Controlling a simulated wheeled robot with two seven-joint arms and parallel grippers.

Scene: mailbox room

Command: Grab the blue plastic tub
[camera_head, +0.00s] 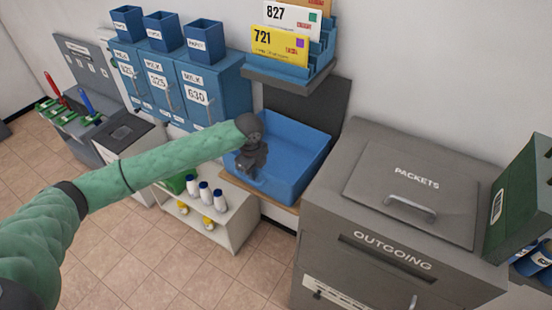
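The blue plastic tub (301,178) is a large open box on a wooden-edged shelf, left of the grey outgoing mailbox. It looks empty. My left arm reaches in from the left, and my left gripper (249,174) points down at the tub's left front side. The gripper covers part of the rim and wall there. I cannot tell whether its fingers touch the tub or straddle the rim. The fingers are small and dark, so their opening is unclear. My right gripper is out of view.
The grey outgoing mailbox (398,243) stands close on the tub's right. A blue rack with numbered envelopes (283,42) hangs above the tub's back. A white shelf (238,218) with several bottles is below left. Blue lockers (193,95) line the wall. Floor at lower left is clear.

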